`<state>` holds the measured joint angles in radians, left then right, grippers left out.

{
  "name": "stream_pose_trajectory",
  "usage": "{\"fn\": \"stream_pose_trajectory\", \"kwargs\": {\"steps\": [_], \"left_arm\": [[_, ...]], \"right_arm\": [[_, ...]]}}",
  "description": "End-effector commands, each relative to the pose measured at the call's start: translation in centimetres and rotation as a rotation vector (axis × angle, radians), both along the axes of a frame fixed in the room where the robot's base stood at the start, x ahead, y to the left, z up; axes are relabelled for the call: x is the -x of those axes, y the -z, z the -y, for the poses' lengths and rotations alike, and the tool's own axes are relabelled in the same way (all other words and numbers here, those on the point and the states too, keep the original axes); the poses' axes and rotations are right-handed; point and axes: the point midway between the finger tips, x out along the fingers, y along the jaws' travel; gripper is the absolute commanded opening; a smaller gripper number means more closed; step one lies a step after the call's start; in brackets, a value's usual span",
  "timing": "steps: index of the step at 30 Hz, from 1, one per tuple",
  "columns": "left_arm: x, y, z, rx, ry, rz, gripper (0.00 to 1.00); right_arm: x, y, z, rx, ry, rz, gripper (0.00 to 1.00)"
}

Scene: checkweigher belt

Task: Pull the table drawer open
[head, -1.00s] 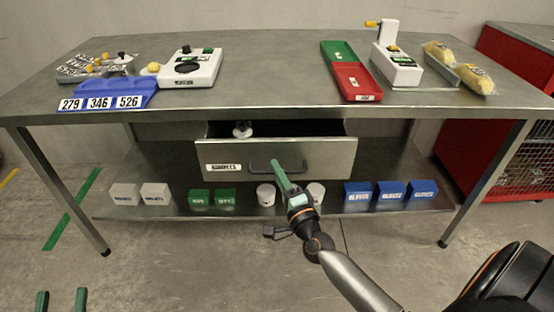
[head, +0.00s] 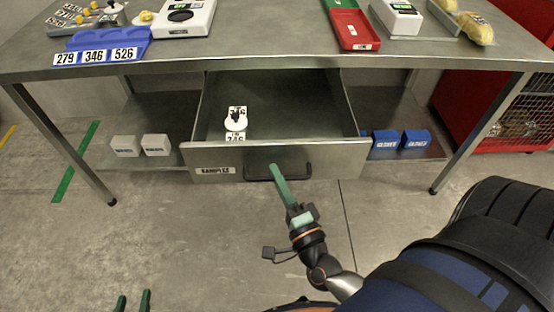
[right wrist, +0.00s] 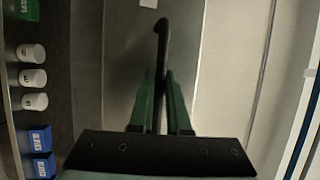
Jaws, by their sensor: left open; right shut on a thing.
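The table drawer (head: 225,160) is a grey metal drawer under the tabletop and stands well out from the table. A label is on the left of its front. My right gripper (head: 274,172) is shut on the dark bar handle (head: 295,172) at the middle of the front. In the right wrist view the green fingers of my right gripper (right wrist: 160,88) close around the handle (right wrist: 162,40). Inside the drawer lies a small white item (head: 235,120) with a number plate. My left gripper (head: 133,302) is open and empty, low at the bottom left, away from the drawer.
The steel table (head: 270,58) holds a blue tray (head: 105,42), white devices and a red tray (head: 352,30). White boxes (head: 140,146) and blue boxes (head: 400,140) stand on the lower shelf. A red cage (head: 510,110) is at the right. The floor before the drawer is clear.

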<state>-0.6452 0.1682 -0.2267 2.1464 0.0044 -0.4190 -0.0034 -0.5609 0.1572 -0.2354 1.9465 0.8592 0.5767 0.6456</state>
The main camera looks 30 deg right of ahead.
Motion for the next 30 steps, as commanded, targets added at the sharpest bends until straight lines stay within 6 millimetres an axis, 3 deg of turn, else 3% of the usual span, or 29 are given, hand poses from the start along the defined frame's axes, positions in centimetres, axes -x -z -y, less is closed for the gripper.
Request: {"fn": "stream_pose_trajectory", "kwargs": {"steps": [10, 11, 14, 30], "left_arm": [[0.04, 0.09, 0.00, 0.000, 0.000, -0.003, 0.50], [0.04, 0.09, 0.00, 0.000, 0.000, -0.003, 0.50], [0.04, 0.09, -0.01, 0.000, 0.000, -0.003, 0.50], [0.01, 0.06, -0.02, 0.000, -0.001, 0.000, 0.50]], "right_arm": [[0.08, 0.01, -0.05, 0.000, 0.000, 0.000, 0.00], [0.08, 0.01, -0.05, 0.000, 0.000, 0.000, 0.17], [0.07, 0.01, -0.05, 0.000, 0.000, 0.000, 0.27], [-0.14, 0.17, -0.25, -0.001, -0.001, 0.000, 0.27]]}}
